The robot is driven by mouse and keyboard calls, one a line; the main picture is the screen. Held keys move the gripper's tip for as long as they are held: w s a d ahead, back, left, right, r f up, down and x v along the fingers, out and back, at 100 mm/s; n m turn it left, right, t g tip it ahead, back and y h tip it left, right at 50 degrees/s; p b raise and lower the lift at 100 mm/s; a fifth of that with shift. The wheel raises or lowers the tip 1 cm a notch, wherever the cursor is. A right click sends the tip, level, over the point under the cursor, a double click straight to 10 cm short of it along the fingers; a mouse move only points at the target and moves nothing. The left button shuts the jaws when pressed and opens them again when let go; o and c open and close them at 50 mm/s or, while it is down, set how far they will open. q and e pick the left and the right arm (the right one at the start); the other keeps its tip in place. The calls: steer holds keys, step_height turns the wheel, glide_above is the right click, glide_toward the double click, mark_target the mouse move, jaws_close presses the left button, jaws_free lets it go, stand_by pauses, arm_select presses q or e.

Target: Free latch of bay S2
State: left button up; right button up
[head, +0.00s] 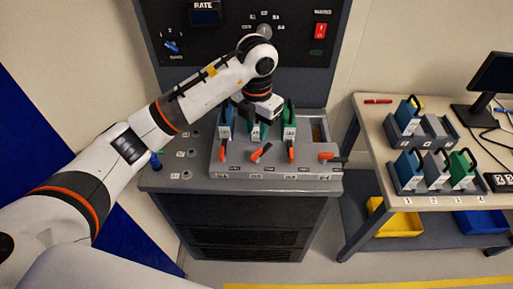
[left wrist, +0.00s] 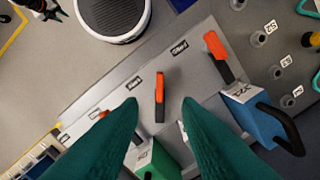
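The bay S2 latch, an orange-tipped black lever (head: 262,152), is second from the left on the grey rack (head: 300,172). It sits at an angle, unlike the straight latches on either side. In the left wrist view this latch (left wrist: 159,95) shows between and beyond my fingertips, with no visible contact. A green cassette (left wrist: 155,162) stands behind it, partly hidden by my fingers. My left gripper (left wrist: 160,102) is open and empty, its teal fingers wide apart; in the head view it is above S2, its fingers mostly hidden.
A blue cassette (head: 226,125) with its latch (head: 223,148) stands to the left, a green cassette (head: 289,122) with its latch (head: 291,152) to the right. The far-right latch (head: 328,157) lies sideways. A side table (head: 380,125) holds cassette holders.

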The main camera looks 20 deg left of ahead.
mark_target(256, 152)
arm_select(q)
step_height(256, 152, down, 8)
steer(key=shift+f+p, duration=0.2)
steer(key=shift+p, duration=0.55)
jaws_close()
